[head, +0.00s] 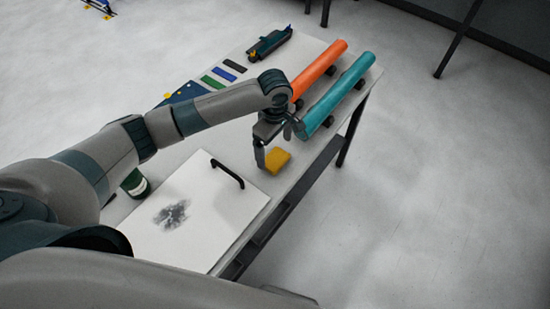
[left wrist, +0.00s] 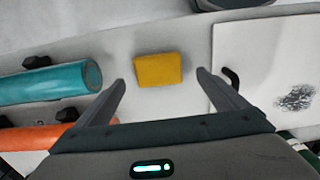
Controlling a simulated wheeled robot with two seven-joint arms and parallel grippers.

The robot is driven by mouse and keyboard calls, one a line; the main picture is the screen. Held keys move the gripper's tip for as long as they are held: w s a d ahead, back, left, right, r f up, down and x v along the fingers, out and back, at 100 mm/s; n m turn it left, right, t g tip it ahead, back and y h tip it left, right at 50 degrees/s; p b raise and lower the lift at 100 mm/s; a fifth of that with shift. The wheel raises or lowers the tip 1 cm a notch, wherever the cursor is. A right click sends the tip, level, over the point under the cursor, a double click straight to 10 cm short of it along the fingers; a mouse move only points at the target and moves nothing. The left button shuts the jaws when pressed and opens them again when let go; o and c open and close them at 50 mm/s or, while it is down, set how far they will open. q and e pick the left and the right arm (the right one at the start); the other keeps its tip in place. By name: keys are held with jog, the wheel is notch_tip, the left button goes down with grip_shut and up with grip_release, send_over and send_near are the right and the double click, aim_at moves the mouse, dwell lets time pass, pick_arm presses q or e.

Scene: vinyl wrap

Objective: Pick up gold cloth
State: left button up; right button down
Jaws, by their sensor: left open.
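The gold cloth (head: 279,161) is a small folded yellow block lying flat on the table near its right edge. It also shows in the left wrist view (left wrist: 159,70), at the upper middle. My left gripper (head: 271,152) is over the table right by the cloth in the head view. In the left wrist view the left gripper (left wrist: 170,88) has its fingers spread wide, with the cloth lying between and just beyond the tips, apart from both. The gripper is empty. My right gripper does not show.
A teal roll (head: 340,95) and an orange roll (head: 318,70) lie on black supports behind the cloth. A white panel (head: 233,218) with a black handle (head: 228,173) and a dark smudge lies in front. Coloured strips (head: 223,74) and a dark tool (head: 268,44) lie at the back.

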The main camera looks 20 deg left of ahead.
aim_at(275, 158)
pick_arm(q)
jog(key=shift+f, duration=0.15)
jog(key=shift+f+p, duration=0.3)
jog(key=shift+p, duration=0.05)
notch_tip(275, 158, down, 3)
jog(key=shift+w+p, duration=0.15)
jog(key=shift+p, duration=0.5)
jog(key=shift+f, duration=0.7)
jog(key=shift+c, duration=0.7)
jog(key=c, duration=1)
